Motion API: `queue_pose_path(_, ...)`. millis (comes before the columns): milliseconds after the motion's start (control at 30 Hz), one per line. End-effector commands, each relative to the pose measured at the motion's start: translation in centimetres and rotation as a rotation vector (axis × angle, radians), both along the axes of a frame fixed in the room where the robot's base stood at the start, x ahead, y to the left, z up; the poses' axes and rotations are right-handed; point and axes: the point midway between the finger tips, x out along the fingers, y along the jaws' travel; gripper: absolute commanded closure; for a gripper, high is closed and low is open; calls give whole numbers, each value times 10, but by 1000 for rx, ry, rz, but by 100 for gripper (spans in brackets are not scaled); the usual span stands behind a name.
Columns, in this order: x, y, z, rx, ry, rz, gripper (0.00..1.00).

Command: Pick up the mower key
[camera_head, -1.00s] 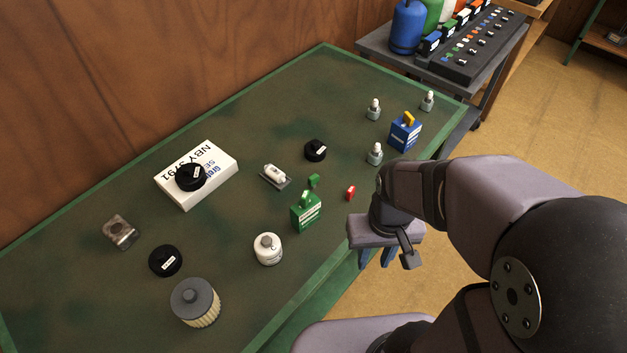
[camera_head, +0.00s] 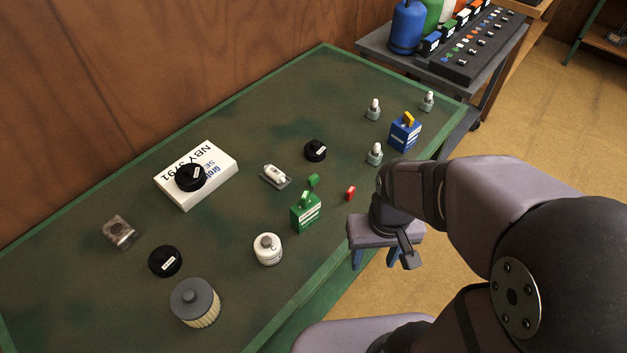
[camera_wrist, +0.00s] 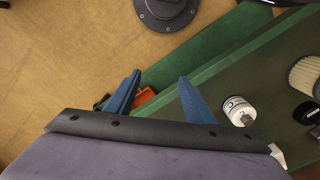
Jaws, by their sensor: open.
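My gripper (camera_head: 374,260) is open and empty, hanging just off the front edge of the green bench (camera_head: 322,272). A small red piece (camera_head: 350,193) lies on the bench near that edge, to the upper left of my gripper. It is too small to tell for certain whether it is the mower key. In the wrist view my two blue fingers (camera_wrist: 159,76) stand apart. A red-orange thing (camera_wrist: 145,97) shows between them, partly hidden; I cannot tell what it is.
A green box (camera_head: 306,213), a white bottle (camera_head: 267,250) and a pleated filter (camera_head: 196,302) stand on the bench. Black caps, a white carton (camera_head: 218,178), a blue box (camera_head: 404,134) and several small bottles stand farther off. Floor is open right of the bench.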

Motion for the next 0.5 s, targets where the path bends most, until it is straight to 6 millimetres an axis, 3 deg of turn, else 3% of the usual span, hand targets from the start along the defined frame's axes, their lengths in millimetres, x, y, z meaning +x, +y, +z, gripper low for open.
queue_pose_path(233, 1, 0, 11, 0, -4, 0, 52)
queue_pose_path(500, 2, 0, 50, 0, -7, 0, 52)
